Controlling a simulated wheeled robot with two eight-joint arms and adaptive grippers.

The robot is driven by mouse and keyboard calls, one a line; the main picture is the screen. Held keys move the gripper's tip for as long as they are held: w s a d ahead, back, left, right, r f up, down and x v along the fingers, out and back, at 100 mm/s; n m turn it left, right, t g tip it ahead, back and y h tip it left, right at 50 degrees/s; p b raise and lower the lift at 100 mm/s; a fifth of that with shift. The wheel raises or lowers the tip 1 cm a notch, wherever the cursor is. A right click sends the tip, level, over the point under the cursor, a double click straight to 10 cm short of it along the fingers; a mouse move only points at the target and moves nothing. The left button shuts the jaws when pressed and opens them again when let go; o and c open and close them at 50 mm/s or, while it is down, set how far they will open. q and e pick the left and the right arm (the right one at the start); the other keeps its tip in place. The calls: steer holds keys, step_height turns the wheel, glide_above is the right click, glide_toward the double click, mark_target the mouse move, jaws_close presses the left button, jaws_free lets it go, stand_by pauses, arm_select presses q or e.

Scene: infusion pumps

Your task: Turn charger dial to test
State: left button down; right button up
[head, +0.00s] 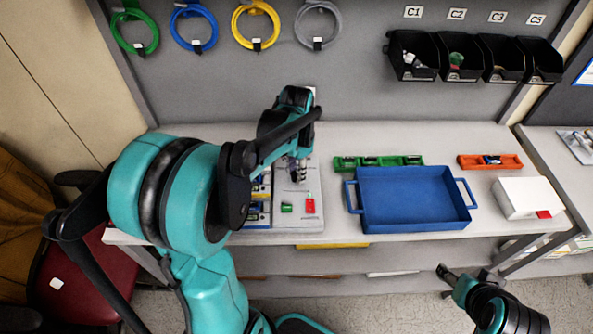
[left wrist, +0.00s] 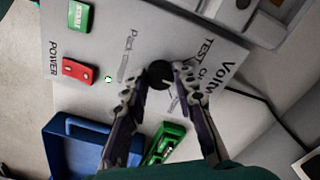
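The charger (head: 317,183) is a light grey box on the bench with a green START button (left wrist: 78,15) and a red POWER switch (left wrist: 80,72). Its round black dial (left wrist: 159,75) lies between my left fingertips (left wrist: 162,72) in the left wrist view, with "TEST" printed close by. Both tips appear to touch the dial's sides, so my left gripper (head: 298,171) looks shut on it. In the head view the gripper hides the dial. The dial's exact setting is too small to read. My right gripper (head: 462,272) is at lower right, away from the charger; its opening is unclear.
A blue tray (head: 357,222) stands right of the charger. A green rack (head: 345,163) lies behind the tray, with an orange rack (head: 470,161) and a white box (head: 528,197) farther right. Coiled cables and black bins (head: 398,66) hang on the back panel.

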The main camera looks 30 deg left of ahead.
arm_select(q)
steer(key=shift+n, duration=0.3)
steer(key=n+p, duration=0.1)
steer(key=n, duration=0.2)
steer(key=shift+n, duration=0.3)
steer(key=n+p, duration=0.1)
steer(key=n, duration=0.3)
steer(key=shift+n, duration=0.4)
steer(key=c, duration=1.2)
jaws_free()
